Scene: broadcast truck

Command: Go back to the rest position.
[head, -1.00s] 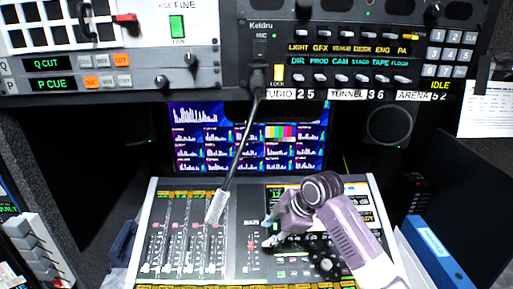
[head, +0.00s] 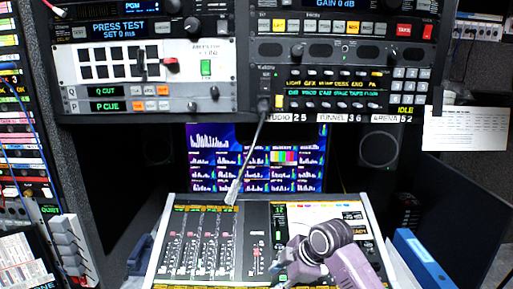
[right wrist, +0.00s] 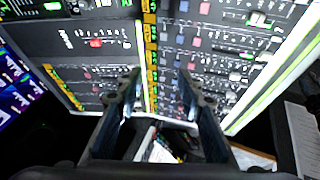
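My right arm reaches in from the lower right of the head view, over the right part of the mixing console (head: 240,262). My right gripper (head: 283,268) is small there, near the console's lower right. In the right wrist view the two dark fingers of my right gripper (right wrist: 158,88) stand apart with nothing between them, so it is open and empty. Console faders and knobs show beyond the fingertips; I cannot tell how high the gripper is above them. My left gripper is not in view.
A screen (head: 225,165) and rack panels (head: 350,95) stand behind. A blue binder (head: 420,258) is at the right. A bank of grey switches (head: 72,245) is at the left.

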